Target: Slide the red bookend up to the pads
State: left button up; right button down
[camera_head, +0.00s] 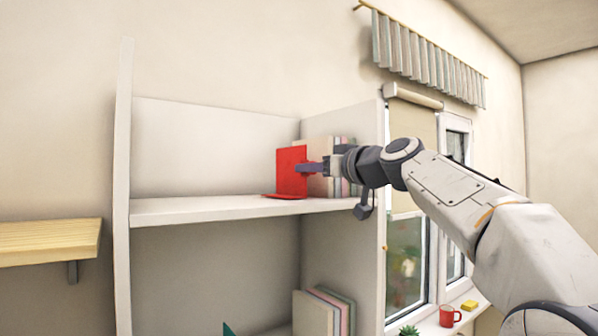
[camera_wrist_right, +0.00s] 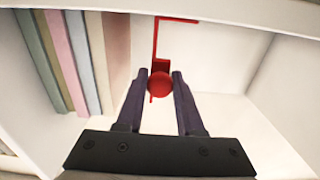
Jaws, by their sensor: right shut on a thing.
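The red bookend (camera_head: 291,172) stands upright on the upper shelf, its flat foot reaching left along the boards. Several pale pads (camera_head: 320,160) stand in a row to its right, by the shelf's right side wall. My right gripper (camera_head: 314,167) reaches in from the right and is shut on the bookend. In the right wrist view its two dark fingers (camera_wrist_right: 160,80) close on the bookend's round red knob (camera_wrist_right: 160,84). There the pads (camera_wrist_right: 90,60) stand to the left, and a narrow gap shows between the beige end pad and the bookend's plate. My left gripper is not in view.
The upper shelf board (camera_head: 200,210) is bare to the left of the bookend. More pads (camera_head: 325,312) stand on the lower shelf. A wooden wall shelf (camera_head: 50,240) is at the left. A red mug (camera_head: 449,316) and a yellow block (camera_head: 469,305) sit on the window sill.

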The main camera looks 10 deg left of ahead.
jog(key=c, duration=0.5)
grip_release()
jog(key=shift+c, duration=0.2)
jog(key=shift+s, duration=0.1)
jog(key=shift+s+d+f+b, duration=0.1)
jog(key=shift+s+d+b, duration=0.15)
jog(key=shift+b, duration=0.2)
jog(key=b+v, duration=0.5)
jog(key=v, duration=0.4)
jog(key=shift+s+d, duration=0.2)
jog(key=shift+d, duration=0.05)
